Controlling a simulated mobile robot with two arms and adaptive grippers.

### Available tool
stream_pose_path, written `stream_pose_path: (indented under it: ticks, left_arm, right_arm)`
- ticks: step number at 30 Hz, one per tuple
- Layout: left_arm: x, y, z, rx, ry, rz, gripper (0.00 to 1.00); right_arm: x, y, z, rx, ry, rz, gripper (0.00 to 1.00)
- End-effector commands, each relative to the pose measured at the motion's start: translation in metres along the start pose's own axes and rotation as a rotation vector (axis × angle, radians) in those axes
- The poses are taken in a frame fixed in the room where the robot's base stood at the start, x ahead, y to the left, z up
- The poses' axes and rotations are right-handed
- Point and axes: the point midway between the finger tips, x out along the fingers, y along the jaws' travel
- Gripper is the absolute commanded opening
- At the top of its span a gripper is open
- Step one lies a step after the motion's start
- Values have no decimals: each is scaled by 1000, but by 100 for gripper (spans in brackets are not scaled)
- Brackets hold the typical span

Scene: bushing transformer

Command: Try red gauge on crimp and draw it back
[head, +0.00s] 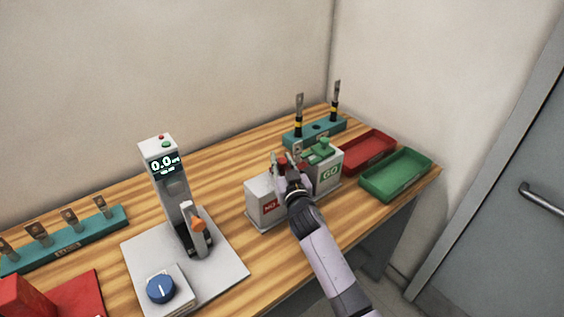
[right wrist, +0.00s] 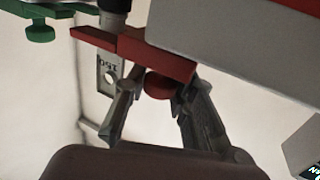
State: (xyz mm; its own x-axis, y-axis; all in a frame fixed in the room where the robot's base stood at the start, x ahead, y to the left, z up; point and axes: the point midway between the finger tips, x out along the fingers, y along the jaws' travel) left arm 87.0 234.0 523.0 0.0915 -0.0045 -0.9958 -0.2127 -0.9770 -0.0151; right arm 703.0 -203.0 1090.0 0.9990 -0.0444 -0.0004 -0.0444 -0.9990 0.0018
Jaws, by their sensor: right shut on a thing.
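My right gripper (head: 285,172) is shut on the knob of the red gauge (head: 282,160), above the NO GO side of a grey gauge stand (head: 265,200). In the right wrist view the red gauge (right wrist: 160,55) is a forked bar, its round knob between my fingertips (right wrist: 152,98). Its prongs lie at the neck of a flat metal lug (right wrist: 108,72) marked 150, with a dark barrel (right wrist: 113,12) behind. I cannot tell whether the prongs are fully around the crimp. A green gauge (head: 322,148) rests on the GO side. My left gripper is out of view.
A teal rack (head: 318,131) with two upright lugged cables stands behind. Red (head: 388,138) and green (head: 415,180) trays lie right. A press with a 0.0 display (head: 167,164) stands left, beside another teal rack (head: 65,245) of several lugs. A grey door (head: 500,220) is right.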

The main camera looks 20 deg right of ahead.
Motion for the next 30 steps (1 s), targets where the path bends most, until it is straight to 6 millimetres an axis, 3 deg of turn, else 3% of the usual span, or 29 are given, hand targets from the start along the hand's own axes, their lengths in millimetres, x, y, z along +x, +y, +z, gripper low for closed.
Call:
stream_pose_path:
  ticks: [9,20,21,25,30]
  left_arm:
    - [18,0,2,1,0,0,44]
    - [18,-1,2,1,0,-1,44]
    - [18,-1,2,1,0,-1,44]
    - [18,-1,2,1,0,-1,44]
    - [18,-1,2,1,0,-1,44]
  right_arm:
    - [-18,-44,3,12,0,-1,0]
    - [-21,-52,0,6,-1,-4,0]
    - [-21,-52,0,6,-1,-4,25]
    - [-21,-52,1,5,-1,-4,33]
    - [-21,-51,0,4,0,-3,34]
